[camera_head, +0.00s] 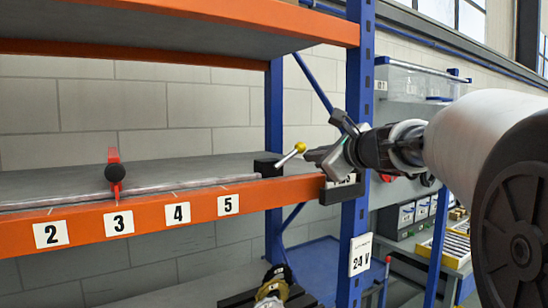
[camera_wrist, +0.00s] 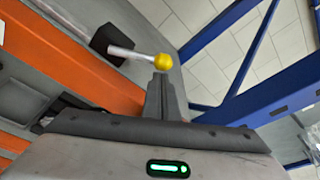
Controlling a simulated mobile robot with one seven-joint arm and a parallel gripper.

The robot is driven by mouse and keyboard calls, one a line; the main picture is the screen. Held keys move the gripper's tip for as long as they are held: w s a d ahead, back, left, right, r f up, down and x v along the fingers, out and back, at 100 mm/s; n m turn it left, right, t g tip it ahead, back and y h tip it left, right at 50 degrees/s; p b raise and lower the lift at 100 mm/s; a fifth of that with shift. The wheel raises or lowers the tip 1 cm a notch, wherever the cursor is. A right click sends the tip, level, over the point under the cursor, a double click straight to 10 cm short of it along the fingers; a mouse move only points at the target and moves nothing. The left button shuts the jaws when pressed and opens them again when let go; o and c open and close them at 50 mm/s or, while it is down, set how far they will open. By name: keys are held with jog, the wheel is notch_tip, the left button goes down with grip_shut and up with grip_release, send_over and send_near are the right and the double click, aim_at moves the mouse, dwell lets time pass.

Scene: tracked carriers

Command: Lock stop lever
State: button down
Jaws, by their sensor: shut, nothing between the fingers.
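A lever with a pale metal rod and a yellow ball end (camera_head: 300,147) comes out of a black block (camera_head: 267,165) at the right end of the shelf's rail. The rod slants up and to the right in the head view. In the wrist view the yellow ball (camera_wrist: 162,62) is just beyond my fingertips, and the rod runs left to the black block (camera_wrist: 111,40). My gripper (camera_head: 312,155) is shut and empty, right beside the ball; its fingers also show in the wrist view (camera_wrist: 161,82). I cannot tell whether they touch the ball.
The orange beam (camera_head: 150,215) carries numbered labels. A blue upright (camera_head: 357,110) stands close to my gripper. Another orange shelf (camera_head: 200,20) is overhead. The grey shelf surface behind the rail is clear.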

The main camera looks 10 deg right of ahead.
jog(key=shift+a+r+n+b, duration=0.2)
jog(key=shift+r+n+b, duration=0.05)
jog(key=shift+n+b, duration=0.15)
jog(key=s+a+r+n+t+b, duration=0.2)
jog(key=a+r+n+b, duration=0.3)
jog(key=n+b, duration=0.5)
jog(key=shift+s+a+t+h+b, duration=0.3)
jog(key=shift+s+a+h+b, duration=0.1)
jog(key=shift+b, duration=0.75)
jog(key=shift+a+r, duration=0.1)
jog(key=shift+s, duration=0.1)
